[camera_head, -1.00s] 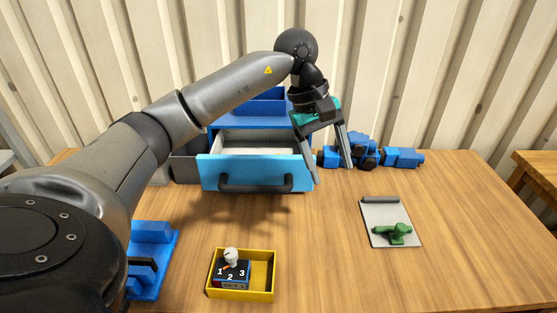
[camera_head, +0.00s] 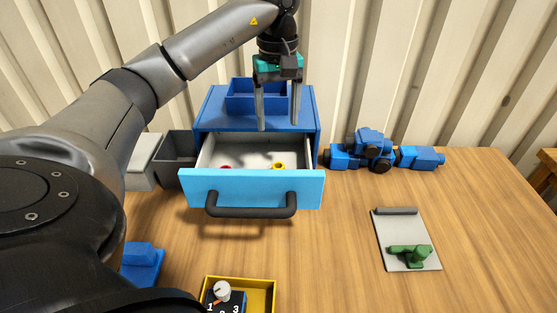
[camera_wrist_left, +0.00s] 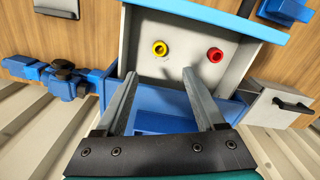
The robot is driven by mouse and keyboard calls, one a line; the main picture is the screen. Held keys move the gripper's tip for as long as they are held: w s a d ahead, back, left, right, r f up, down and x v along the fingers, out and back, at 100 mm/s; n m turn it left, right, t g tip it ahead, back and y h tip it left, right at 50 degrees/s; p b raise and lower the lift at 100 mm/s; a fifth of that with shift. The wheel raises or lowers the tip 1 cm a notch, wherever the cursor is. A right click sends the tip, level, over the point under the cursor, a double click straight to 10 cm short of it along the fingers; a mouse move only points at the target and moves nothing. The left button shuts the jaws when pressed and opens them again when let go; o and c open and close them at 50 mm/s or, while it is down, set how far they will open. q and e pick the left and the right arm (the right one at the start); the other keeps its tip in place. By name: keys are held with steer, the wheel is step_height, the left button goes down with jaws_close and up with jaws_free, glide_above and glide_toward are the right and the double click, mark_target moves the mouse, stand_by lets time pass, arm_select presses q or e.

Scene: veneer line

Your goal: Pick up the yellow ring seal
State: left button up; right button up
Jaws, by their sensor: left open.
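The yellow ring seal (camera_head: 278,166) lies on the floor of the open drawer (camera_head: 252,188), towards its right side in the head view. In the left wrist view the yellow ring seal (camera_wrist_left: 160,48) shows whole, with a dark centre, ahead of the fingertips. A red ring (camera_wrist_left: 215,55) lies in the same drawer; only a bit of it (camera_head: 226,167) shows over the drawer front in the head view. My left gripper (camera_head: 278,128) is open and empty, pointing down above the back of the drawer. My right gripper is not in view.
A blue open box (camera_head: 255,97) sits on the cabinet behind my fingers. A blue jointed part (camera_head: 368,150) lies right of the cabinet. A grey board (camera_head: 402,228) with a green part (camera_head: 412,254) and a yellow tray (camera_head: 262,290) lie nearer. Grey bins (camera_head: 176,150) stand left.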

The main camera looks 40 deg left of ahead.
mark_target(278, 165)
arm_select(q)
step_height(278, 165, down, 13)
steer(key=shift+r, duration=0.15)
jaws_close()
stand_by(0.9)
